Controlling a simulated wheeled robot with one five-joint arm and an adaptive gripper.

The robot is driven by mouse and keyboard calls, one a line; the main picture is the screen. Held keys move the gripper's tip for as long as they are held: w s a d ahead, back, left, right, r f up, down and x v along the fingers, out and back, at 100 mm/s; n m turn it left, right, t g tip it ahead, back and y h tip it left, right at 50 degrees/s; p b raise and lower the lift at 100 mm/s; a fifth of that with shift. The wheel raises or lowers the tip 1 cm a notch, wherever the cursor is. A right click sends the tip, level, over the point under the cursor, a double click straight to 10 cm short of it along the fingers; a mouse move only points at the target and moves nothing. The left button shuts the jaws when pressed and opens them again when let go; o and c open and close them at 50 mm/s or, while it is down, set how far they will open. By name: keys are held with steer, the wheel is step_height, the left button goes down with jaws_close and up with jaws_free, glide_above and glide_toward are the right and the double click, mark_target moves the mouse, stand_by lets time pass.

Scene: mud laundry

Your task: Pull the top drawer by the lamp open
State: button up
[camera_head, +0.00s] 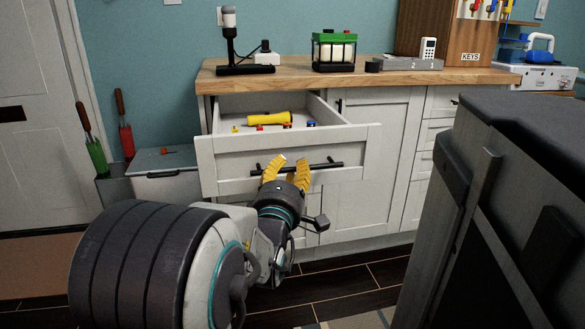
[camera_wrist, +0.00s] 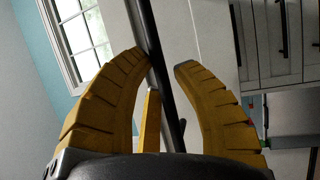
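The top drawer (camera_head: 230,161) below the lamp is pulled well out, and its inside shows. Its dark bar handle (camera_head: 328,166) runs across the front. The lamp (camera_head: 229,35), black with a pale head, stands on the wooden counter above. My gripper (camera_head: 287,166) is at the left-middle of the handle, with its yellow fingers around the bar. In the wrist view, the handle bar (camera_wrist: 172,101) passes between the fingers, close to the left one. A gap shows between the bar and the right finger, so my gripper looks partly open. Contact with the bar is unclear.
A yellow flashlight (camera_head: 269,118) and small colored items lie in the drawer. A green-topped lantern (camera_head: 334,51) stands on the counter. A grey bin (camera_head: 165,178) stands left of the cabinet. A large dark body (camera_head: 530,200) blocks the right foreground.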

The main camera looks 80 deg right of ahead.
mark_target(295, 134)
steer(key=o, duration=0.4)
steer(key=shift+s+r, duration=0.1)
steer(key=shift+c, duration=0.2)
steer(key=shift+r, duration=0.1)
steer(key=o, duration=0.6)
step_height(295, 134, up, 10)
steer(key=shift+d+r, duration=0.15)
steer(key=shift+r, duration=0.05)
steer(key=shift+y, duration=0.7)
step_height(295, 134, down, 5)
steer(key=shift+d+r, duration=0.1)
steer(key=shift+c, duration=0.5)
steer(key=shift+a+f, duration=0.15)
steer(key=shift+a, duration=0.5)
steer(key=shift+a+f, duration=0.15)
steer(key=shift+a, duration=0.5)
steer(key=shift+c, duration=0.9)
steer(key=shift+a+f, duration=0.1)
steer(key=shift+a, duration=0.5)
steer(key=c, duration=0.3)
steer(key=shift+a+f, duration=0.25)
steer(key=shift+a, duration=0.5)
steer(key=shift+a+f, duration=0.3)
steer(key=shift+a, duration=0.45)
steer(key=shift+a+f, duration=0.25)
steer(key=shift+a, duration=0.5)
